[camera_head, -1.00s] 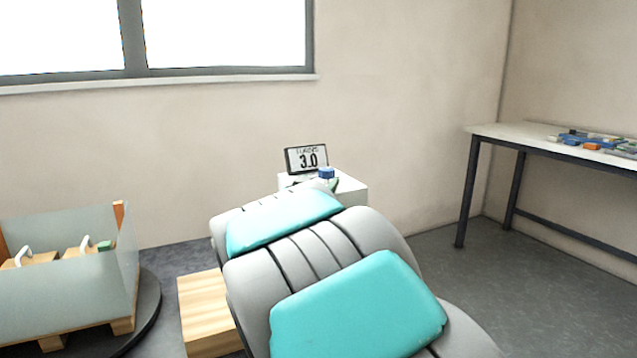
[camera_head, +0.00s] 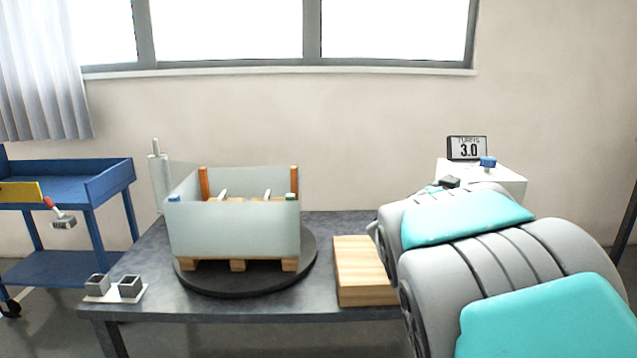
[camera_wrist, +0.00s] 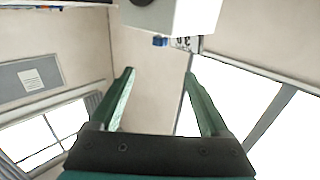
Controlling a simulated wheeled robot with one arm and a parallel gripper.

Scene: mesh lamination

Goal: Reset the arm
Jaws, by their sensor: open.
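My gripper (camera_wrist: 160,98) shows in the wrist view with its two green fingers spread apart and nothing between them. Behind the fingers is bare wall with windows at both sides. In the head view my grey and turquoise arm fills the lower right; its gripper end is hidden there behind the arm links.
A dark table (camera_head: 220,308) carries a mesh-wrapped crate (camera_head: 235,232) on a black turntable (camera_head: 250,283), a wooden block (camera_head: 362,270), a small two-cup holder (camera_head: 115,291) and a white box (camera_head: 500,177) with a "3.0" display (camera_head: 467,148). A blue cart (camera_head: 108,180) stands left.

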